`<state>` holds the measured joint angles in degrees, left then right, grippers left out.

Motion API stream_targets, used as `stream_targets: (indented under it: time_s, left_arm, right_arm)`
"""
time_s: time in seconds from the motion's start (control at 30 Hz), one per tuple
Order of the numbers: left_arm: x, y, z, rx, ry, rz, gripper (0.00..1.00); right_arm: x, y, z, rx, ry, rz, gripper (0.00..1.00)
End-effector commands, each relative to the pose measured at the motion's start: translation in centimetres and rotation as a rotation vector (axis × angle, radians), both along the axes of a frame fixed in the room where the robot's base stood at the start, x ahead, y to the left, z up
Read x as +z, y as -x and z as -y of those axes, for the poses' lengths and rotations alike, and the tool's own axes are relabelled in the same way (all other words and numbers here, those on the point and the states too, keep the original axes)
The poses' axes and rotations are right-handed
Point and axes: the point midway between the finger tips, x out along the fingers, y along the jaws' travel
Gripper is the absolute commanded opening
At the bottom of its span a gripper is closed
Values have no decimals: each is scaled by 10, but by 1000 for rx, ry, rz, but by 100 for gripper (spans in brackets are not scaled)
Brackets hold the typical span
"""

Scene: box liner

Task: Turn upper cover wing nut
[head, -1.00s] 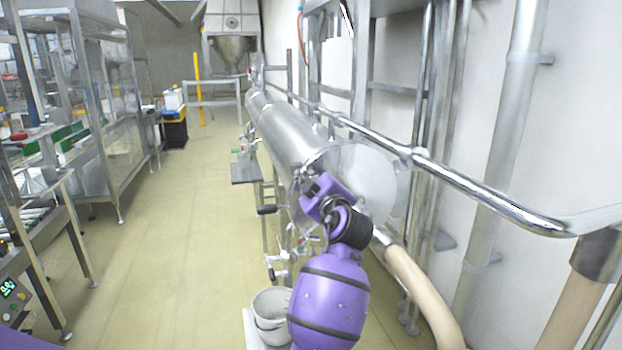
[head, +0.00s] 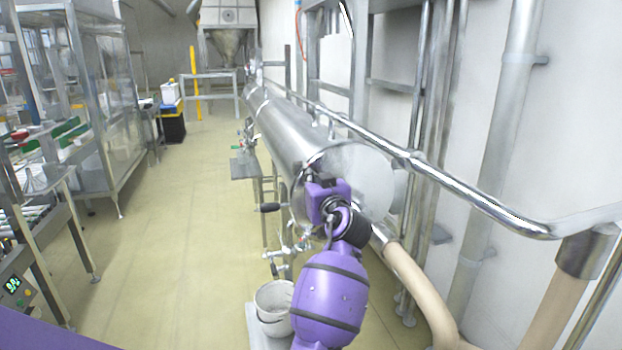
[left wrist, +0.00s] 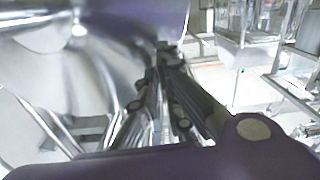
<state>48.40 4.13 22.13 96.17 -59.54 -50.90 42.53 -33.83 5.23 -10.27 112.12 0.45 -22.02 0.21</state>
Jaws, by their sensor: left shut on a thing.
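The long metal cylinder (head: 290,128) runs away from me in the head view, with its shiny round end cover (head: 362,178) facing me. My left gripper (head: 312,178) is at the upper left rim of that cover. In the left wrist view the curved shiny metal (left wrist: 70,60) fills the left side, and the dark fingers of the left gripper (left wrist: 168,58) come close together beside it. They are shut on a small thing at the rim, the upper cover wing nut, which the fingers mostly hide. My right gripper is not in view.
A polished handrail (head: 470,190) passes right of the cylinder. A beige hose (head: 415,285) runs below the cover. A black-handled lever (head: 270,207) sticks out left. The floor (head: 170,240) at left is open.

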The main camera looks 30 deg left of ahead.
Motion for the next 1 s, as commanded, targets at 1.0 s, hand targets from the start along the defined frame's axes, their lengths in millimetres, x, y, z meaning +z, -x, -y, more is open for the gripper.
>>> stream_targets:
  time_s: [1.0]
  left_arm:
    - [0, 0, 0, 0, -32, -36, 24]
  right_arm:
    - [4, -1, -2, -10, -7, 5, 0]
